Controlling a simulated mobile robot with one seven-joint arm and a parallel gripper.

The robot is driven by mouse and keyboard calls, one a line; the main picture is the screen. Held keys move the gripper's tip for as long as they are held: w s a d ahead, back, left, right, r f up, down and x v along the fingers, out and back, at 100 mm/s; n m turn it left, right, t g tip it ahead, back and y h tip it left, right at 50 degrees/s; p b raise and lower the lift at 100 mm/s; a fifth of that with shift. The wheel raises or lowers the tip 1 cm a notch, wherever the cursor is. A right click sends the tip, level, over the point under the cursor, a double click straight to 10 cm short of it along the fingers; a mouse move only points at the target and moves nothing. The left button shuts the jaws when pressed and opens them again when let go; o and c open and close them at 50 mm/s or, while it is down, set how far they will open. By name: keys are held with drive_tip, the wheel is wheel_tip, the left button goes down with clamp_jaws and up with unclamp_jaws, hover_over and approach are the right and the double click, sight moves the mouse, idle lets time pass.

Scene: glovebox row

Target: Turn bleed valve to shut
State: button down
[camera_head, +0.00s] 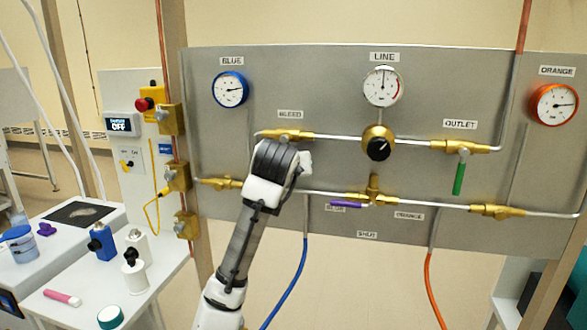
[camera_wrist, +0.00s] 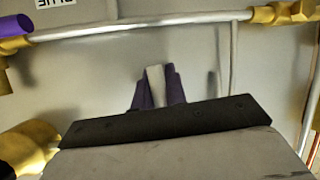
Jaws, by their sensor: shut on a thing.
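The bleed valve (camera_head: 300,136) is a brass fitting under the BLEED label on the grey panel; its ends show on either side of my arm. My gripper (camera_head: 280,160) covers its handle in the head view. In the wrist view my gripper (camera_wrist: 158,88) has its two dark purplish fingers closed around a narrow whitish piece (camera_wrist: 156,84), which appears to be the bleed valve's handle. It points along the fingers; its far end and pivot are hidden, so I cannot tell the valve's setting.
The regulator (camera_head: 378,143) with a black knob is right of my gripper. The outlet valve's green handle (camera_head: 459,178) hangs down farther right. A purple lever (camera_head: 346,205) lies level below, near a silver pipe (camera_head: 330,194). Blue (camera_head: 290,285) and orange hoses (camera_head: 430,290) hang below.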

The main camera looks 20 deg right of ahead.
drive_tip(key=shift+w+a+f+m, duration=0.1)
drive_tip(key=shift+w+a+m, duration=0.05)
drive_tip(key=shift+a+m, duration=0.2)
drive_tip(key=shift+t+y, duration=0.3)
drive_tip(key=c, duration=1.4)
unclamp_jaws()
drive_tip(key=shift+c, duration=0.2)
drive_tip(key=b+v, duration=0.3)
drive_tip(key=v, duration=1)
drive_tip(key=shift+s+a+r, duration=0.25)
